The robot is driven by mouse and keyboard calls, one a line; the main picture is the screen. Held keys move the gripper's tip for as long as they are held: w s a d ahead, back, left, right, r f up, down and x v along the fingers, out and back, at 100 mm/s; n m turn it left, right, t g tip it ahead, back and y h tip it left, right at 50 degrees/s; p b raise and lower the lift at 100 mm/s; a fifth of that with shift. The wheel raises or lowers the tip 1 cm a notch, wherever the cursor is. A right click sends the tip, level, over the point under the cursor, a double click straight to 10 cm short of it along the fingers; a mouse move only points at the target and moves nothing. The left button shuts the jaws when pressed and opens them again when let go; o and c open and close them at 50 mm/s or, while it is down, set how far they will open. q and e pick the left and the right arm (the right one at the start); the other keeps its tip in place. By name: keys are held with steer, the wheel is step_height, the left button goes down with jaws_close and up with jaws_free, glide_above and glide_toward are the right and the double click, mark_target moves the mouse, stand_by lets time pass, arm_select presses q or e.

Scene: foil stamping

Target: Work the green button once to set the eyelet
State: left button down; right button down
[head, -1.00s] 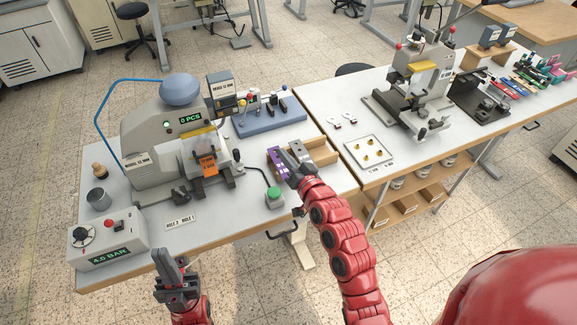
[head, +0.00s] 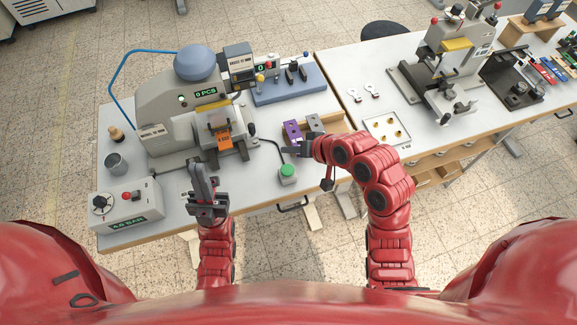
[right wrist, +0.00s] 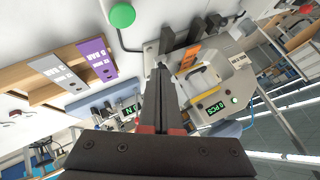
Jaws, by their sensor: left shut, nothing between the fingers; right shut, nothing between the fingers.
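The green button (head: 288,170) sits on a small grey box on the table, in front of the press, joined by a black cable. It also shows at the top of the right wrist view (right wrist: 122,15). The grey eyelet press (head: 180,120) stands behind it, with an orange tag (head: 224,136) at its front and a display reading 0 PCS. My right gripper (head: 284,150) is shut and empty, just behind the button and apart from it. My left gripper (head: 193,163) is shut and empty, in front of the press. An eyelet cannot be made out.
A wooden tray (head: 330,125) with a purple block (head: 292,131) and a grey block (head: 314,123) lies behind my right gripper. A pressure box (head: 128,204) stands at the left front, near a grey cup (head: 116,163). A second table with another press (head: 450,65) is at the right.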

mark_target(290, 172)
steer(key=shift+f+b, duration=2.75)
steer(key=shift+f, duration=1.65)
steer(key=shift+f, duration=0.1)
steer(key=shift+f+b, duration=0.3)
steer(key=shift+f+b, duration=0.5)
steer(key=shift+f, duration=0.15)
steer(key=shift+r+p, duration=0.7)
steer(key=shift+r, duration=0.35)
